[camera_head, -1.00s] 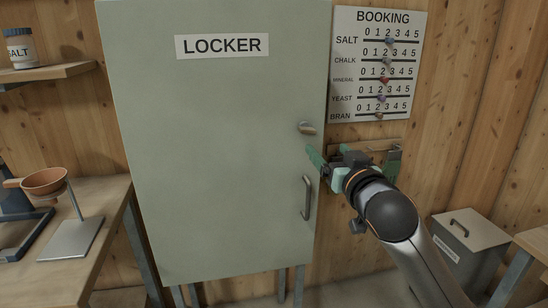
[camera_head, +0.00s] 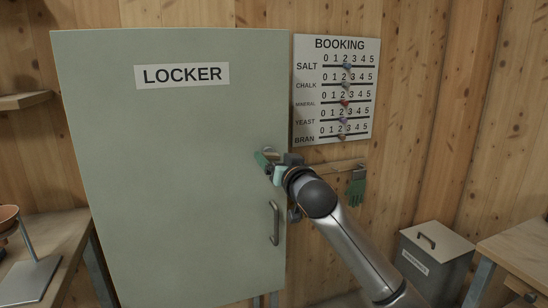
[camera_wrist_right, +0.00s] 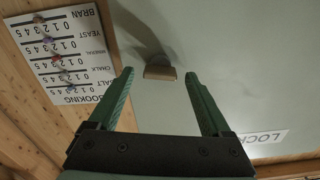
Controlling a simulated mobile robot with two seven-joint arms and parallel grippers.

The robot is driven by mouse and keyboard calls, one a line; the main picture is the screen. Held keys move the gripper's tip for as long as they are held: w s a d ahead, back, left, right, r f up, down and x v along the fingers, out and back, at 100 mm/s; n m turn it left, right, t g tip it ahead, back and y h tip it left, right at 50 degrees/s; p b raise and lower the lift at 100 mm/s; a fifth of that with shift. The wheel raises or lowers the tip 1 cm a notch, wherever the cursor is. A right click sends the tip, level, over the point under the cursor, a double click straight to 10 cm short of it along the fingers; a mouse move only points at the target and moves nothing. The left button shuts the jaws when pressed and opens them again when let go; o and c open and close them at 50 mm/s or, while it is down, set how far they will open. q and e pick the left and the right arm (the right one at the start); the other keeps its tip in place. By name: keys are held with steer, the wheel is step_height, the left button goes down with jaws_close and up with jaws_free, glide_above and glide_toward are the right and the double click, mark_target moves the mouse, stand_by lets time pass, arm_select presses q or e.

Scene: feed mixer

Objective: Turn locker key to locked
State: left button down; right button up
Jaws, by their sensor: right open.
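The grey-green locker (camera_head: 175,190) has a small metal key (camera_head: 270,151) high on the right side of its door. My right gripper (camera_head: 263,160), with green fingers, is at the key and partly hides it in the head view. In the right wrist view the key (camera_wrist_right: 160,70) shows as a flat brownish tab just beyond and between the open fingertips of my right gripper (camera_wrist_right: 158,78). Nothing is held, and I cannot tell whether either finger touches the key. My left gripper is not in view.
The locker's bar handle (camera_head: 275,223) is below the key. The booking board (camera_head: 310,90) hangs on the wall to the right. A green glove (camera_head: 355,192) hangs from a wooden rail (camera_head: 335,168). A lidded grey bin (camera_head: 436,255) stands at lower right.

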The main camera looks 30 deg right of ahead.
steer(key=shift+w, duration=0.4)
jaws_close()
steer(key=shift+r+n+p, duration=0.2)
steer(key=shift+n+p, duration=0.2)
steer(key=shift+p, duration=0.5)
steer(key=shift+n+p, duration=0.35)
steer(key=shift+n, duration=0.05)
steer(key=shift+f, duration=0.2)
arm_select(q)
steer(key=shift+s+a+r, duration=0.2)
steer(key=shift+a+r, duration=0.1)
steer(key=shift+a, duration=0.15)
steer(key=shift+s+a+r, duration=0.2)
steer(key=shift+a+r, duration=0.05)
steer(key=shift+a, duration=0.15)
